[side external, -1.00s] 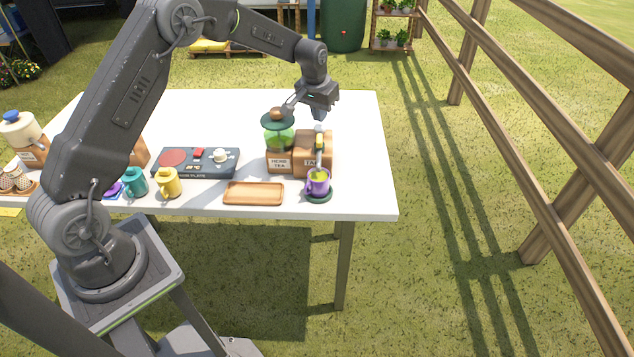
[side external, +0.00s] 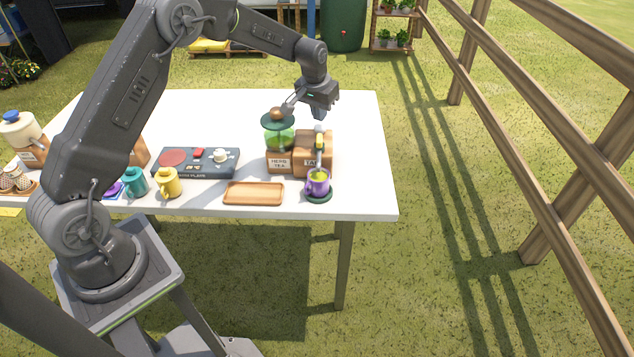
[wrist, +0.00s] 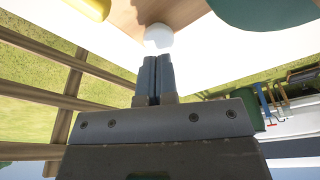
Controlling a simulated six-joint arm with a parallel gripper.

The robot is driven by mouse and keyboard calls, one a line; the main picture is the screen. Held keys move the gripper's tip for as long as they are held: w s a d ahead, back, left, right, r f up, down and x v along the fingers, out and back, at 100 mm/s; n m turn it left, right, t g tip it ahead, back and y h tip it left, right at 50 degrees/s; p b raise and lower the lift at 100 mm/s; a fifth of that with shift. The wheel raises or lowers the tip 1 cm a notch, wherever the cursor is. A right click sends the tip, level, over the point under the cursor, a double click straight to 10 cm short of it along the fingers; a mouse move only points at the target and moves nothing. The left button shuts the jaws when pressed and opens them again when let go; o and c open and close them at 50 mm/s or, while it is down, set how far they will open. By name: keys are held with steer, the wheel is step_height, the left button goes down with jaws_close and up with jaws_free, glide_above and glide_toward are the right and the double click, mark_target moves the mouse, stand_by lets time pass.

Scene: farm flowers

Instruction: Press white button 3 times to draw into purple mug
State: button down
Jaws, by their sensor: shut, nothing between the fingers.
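The white button (wrist: 158,36) sits on top of the wooden tap box (side external: 313,158); it also shows in the side view (side external: 319,128). My gripper (wrist: 157,58) is shut and empty, its fingertips pointing at the button. In the side view my gripper (side external: 321,113) is above the button. A small gap seems to show between them, but contact is hard to judge. The purple mug (side external: 317,187) stands upright under the yellow-handled tap (side external: 319,142) on a dark green coaster (side external: 318,197). Something yellow-green shows at the mug's mouth.
The herb tea jar (side external: 279,135) with a green lid stands left of the tap box, close to my gripper. A wooden tray (side external: 253,194), a hot plate (side external: 195,163), a yellow mug (side external: 167,183) and a teal mug (side external: 135,182) are further left. The table's right side is clear.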

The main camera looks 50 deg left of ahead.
steer(key=shift+r, duration=2.9)
steer(key=s+d+r+m+t, duration=0.1)
steer(key=s+d+r, duration=0.3)
steer(key=s+r, duration=0.35)
steer(key=s+d+r+t, duration=0.1)
steer(key=s+d+r, duration=0.3)
steer(key=s+r, duration=0.4)
steer(key=s+d+f+m, duration=0.1)
steer(key=s+d, duration=0.1)
steer(key=s, duration=0.8)
steer(key=s+d+f+m+t, duration=0.1)
steer(key=s+d, duration=0.1)
steer(key=s, duration=0.9)
steer(key=shift+d+f+h, duration=0.2)
steer(key=shift+d+h, duration=0.05)
steer(key=shift+h, duration=0.05)
